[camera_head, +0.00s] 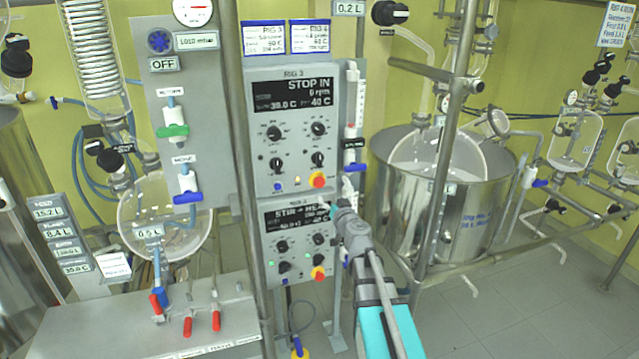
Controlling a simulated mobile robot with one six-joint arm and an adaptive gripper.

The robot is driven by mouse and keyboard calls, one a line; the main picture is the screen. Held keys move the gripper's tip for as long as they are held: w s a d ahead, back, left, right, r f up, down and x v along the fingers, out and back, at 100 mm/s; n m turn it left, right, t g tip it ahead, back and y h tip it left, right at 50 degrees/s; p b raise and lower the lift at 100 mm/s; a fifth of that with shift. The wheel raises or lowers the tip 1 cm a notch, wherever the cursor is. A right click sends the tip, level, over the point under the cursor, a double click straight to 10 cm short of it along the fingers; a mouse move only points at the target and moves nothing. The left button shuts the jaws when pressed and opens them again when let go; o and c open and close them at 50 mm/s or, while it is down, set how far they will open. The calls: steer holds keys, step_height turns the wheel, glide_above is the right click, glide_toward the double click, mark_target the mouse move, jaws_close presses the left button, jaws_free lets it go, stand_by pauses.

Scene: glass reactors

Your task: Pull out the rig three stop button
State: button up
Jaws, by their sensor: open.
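The rig 3 control panel (293,170) is the upper of two grey boxes on the central frame. Its screen (292,95) reads "STOP IN" with 0 rpm. The rig three stop button (318,180) is a red knob on a yellow base at the panel's lower right. My gripper (334,207) is just below and right of this button, in front of the lower box's upper right edge. It is open and seems to hold nothing; its fingertips are small and partly hard to make out. I cannot tell how far it is from the panel.
The lower control box (296,240) has its own red stop button (318,273). A vertical pipe with a blue-handled valve (356,167) stands close right of the panels. A large steel vessel (440,215) is at the right. A bench with red-handled valves (187,327) is at lower left.

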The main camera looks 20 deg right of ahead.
mark_target(320, 183)
steer(key=w, duration=1.1)
steer(key=shift+w+a, duration=0.2)
steer(key=shift+w, duration=0.15)
jaws_close()
steer(key=shift+s, duration=0.6)
jaws_free()
